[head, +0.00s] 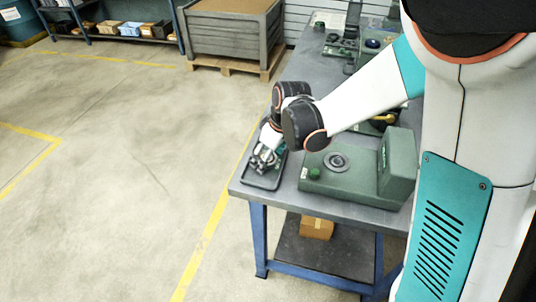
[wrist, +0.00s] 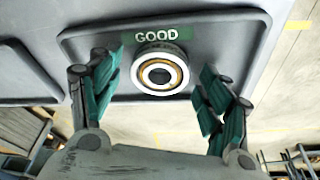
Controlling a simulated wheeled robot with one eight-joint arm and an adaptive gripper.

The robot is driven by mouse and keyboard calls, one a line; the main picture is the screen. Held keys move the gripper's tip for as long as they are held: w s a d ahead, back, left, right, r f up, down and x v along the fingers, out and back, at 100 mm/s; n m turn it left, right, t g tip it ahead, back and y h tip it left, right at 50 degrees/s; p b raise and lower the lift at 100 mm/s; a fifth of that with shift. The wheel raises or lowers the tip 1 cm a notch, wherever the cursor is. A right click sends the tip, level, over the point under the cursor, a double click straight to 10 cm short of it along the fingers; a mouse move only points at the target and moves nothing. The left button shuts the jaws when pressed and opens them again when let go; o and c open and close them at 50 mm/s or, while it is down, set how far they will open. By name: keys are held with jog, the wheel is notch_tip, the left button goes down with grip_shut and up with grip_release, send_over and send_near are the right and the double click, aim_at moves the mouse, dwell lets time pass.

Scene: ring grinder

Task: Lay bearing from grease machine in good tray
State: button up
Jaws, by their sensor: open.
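In the wrist view the bearing (wrist: 160,72), a ring with a dark outer edge, a pale face and a brass-coloured inner band, lies flat in the good tray (wrist: 220,25), close to its green GOOD label (wrist: 156,36). My gripper (wrist: 156,92) is open, its teal fingers spread on either side of the bearing and apart from it. In the head view my gripper (head: 264,158) hangs over the dark tray (head: 262,183) at the table's near left corner and hides most of its inside. The green grease machine (head: 325,184) stands to the right of the tray, with no bearing clearly visible on its round plate.
The grey workbench (head: 290,196) has its edge just beside the tray. Other small machines (head: 343,46) stand toward its far end. A wooden crate (head: 232,32) on a pallet is on the floor behind. The floor to the left is clear.

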jog(key=p+v, duration=0.4)
jog(key=v, duration=0.8)
jog(key=s+d+r+m+t+h, duration=0.1)
jog(key=s+d+r+m+t, duration=0.1)
jog(key=s+d+r+m, duration=0.3)
jog(key=s+d+r+m+t+h, duration=0.1)
jog(key=s+d+r+m+t, duration=0.2)
jog(key=s+d, duration=0.6)
jog(key=shift+s+r+m, duration=1)
jog(key=shift+s+r, duration=0.05)
jog(key=shift+s, duration=1.1)
